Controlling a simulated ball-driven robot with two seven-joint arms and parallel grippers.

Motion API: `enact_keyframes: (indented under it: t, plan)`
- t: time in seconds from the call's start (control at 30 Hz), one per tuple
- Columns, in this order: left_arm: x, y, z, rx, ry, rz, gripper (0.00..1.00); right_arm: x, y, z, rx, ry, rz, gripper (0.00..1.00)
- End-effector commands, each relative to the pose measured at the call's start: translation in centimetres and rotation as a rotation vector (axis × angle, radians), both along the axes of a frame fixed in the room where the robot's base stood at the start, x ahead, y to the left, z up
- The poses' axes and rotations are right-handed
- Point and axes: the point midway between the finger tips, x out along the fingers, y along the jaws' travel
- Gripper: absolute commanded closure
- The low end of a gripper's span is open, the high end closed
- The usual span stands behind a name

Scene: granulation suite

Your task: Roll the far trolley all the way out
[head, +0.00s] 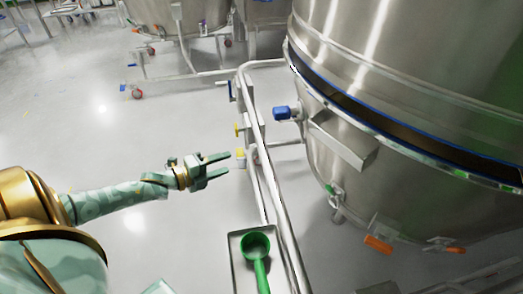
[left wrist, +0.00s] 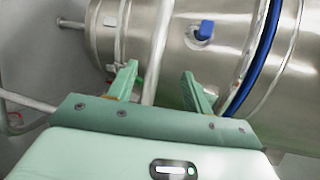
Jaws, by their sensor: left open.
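A large round steel vessel (head: 400,110) with a blue seal band fills the right of the head view. A steel tubular rail (head: 262,165) runs along its left side. A second steel vessel on a wheeled frame with red casters (head: 137,94) stands farther off at the top; I cannot tell which is the far trolley. My left gripper (head: 228,164) is open and empty, just left of the rail, fingers pointing at it. In the left wrist view a steel bar (left wrist: 157,50) shows between the open fingertips (left wrist: 160,78), apparently beyond them; contact is not visible. My right gripper is out of view.
A green scoop (head: 257,250) lies in a steel tray (head: 240,275) at the rail's near end. A blue-capped valve (head: 282,113) sticks out from the vessel. An orange-handled fitting (head: 377,244) sits low on it. The pale floor (head: 80,130) at left is open.

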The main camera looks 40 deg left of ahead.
Motion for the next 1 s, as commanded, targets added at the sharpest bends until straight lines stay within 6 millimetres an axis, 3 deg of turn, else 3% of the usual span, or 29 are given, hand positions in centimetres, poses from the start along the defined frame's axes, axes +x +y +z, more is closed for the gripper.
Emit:
enact_keyframes:
  t: [0.27, 0.6, 0.8, 1.0]
  plan:
    - [5.6, -1.7, -1.9, -0.001, 0.004, 0.001, 0.50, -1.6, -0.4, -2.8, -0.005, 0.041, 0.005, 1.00]
    - [12.7, -4.0, -3.2, -0.001, 0.008, 0.002, 0.50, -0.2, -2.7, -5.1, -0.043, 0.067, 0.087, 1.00]
    - [14.4, -4.5, -3.2, -0.002, 0.007, 0.003, 0.50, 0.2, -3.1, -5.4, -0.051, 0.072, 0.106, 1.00]
    - [14.6, -4.6, -3.0, -0.003, 0.006, 0.003, 0.50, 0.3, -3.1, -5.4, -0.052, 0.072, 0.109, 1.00]
